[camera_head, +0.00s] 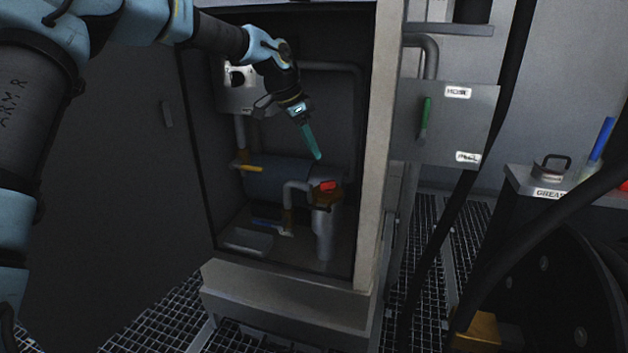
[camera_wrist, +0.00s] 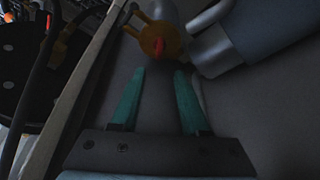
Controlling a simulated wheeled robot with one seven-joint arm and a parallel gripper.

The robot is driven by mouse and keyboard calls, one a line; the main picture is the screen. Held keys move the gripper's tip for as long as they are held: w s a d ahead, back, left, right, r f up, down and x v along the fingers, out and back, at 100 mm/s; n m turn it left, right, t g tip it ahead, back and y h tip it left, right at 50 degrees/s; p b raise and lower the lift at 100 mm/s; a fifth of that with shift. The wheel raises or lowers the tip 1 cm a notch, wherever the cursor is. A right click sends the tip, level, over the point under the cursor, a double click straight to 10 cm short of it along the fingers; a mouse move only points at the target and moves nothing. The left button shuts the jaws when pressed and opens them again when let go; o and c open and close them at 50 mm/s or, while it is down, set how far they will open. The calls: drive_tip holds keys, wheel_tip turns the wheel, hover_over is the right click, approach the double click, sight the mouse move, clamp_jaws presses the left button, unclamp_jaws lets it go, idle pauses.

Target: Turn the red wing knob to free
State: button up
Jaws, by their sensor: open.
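The red wing knob (camera_head: 327,186) sits on a brass-coloured cap on top of an upright grey cylinder (camera_head: 325,228) inside the open cabinet. The markings around the knob are too small and dark to read.
A horizontal blue-grey tank (camera_head: 276,180) with a yellow lever (camera_head: 248,168) lies left of the cylinder. A pale elbow pipe (camera_head: 297,187) joins the cylinder. The cabinet's right post (camera_head: 372,150) stands close by. A panel with a green handle (camera_head: 425,118) is outside, right.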

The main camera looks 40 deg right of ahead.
sight(326, 182)
drive_tip(key=b+x, duration=0.1)
drive_tip(key=x, duration=0.9)
drive_tip(key=shift+f, duration=0.3)
drive_tip(key=shift+c, duration=0.3)
clamp_jaws()
